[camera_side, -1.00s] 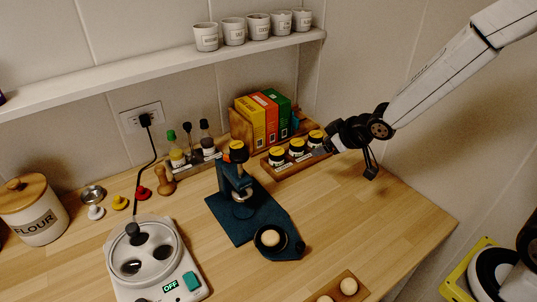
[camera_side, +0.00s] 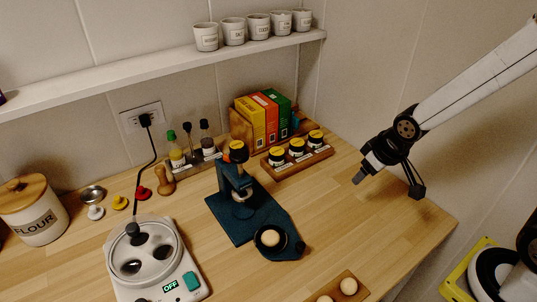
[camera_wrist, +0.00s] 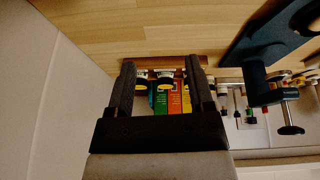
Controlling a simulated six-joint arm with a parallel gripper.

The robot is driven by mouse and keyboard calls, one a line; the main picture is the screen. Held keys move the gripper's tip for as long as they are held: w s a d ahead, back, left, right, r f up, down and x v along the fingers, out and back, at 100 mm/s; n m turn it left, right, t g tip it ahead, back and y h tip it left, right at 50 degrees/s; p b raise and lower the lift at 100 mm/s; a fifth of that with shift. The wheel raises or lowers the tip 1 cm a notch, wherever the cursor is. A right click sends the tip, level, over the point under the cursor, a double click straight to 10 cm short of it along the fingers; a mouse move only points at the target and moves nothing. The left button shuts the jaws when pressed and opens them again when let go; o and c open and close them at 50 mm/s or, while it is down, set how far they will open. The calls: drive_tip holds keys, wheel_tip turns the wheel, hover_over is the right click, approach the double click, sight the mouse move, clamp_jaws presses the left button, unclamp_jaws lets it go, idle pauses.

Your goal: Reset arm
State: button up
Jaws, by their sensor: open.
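My gripper (camera_side: 388,186) is open and empty above the right part of the wooden counter (camera_side: 345,215). Its two fingers are spread wide, and the wrist view shows nothing between the fingertips (camera_wrist: 160,66) but the background. It is to the right of the rack with several yellow-lidded jars (camera_side: 297,148) and apart from it.
Coloured boxes (camera_side: 265,118) stand behind the jar rack. Bottles (camera_side: 190,148), a white appliance reading OFF (camera_side: 155,262) and a flour canister (camera_side: 35,210) are to the left. A small wooden tray (camera_side: 345,288) is at the front. Counter space below my gripper is clear.

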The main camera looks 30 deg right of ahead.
drive_tip(key=shift+s, duration=0.2)
drive_tip(key=shift+m+g, duration=0.4)
drive_tip(key=shift+g, duration=0.4)
drive_tip(key=shift+s+a+f, duration=0.1)
drive_tip(key=shift+s, duration=0.95)
drive_tip(key=shift+s+a, duration=0.1)
drive_tip(key=shift+s, duration=0.9)
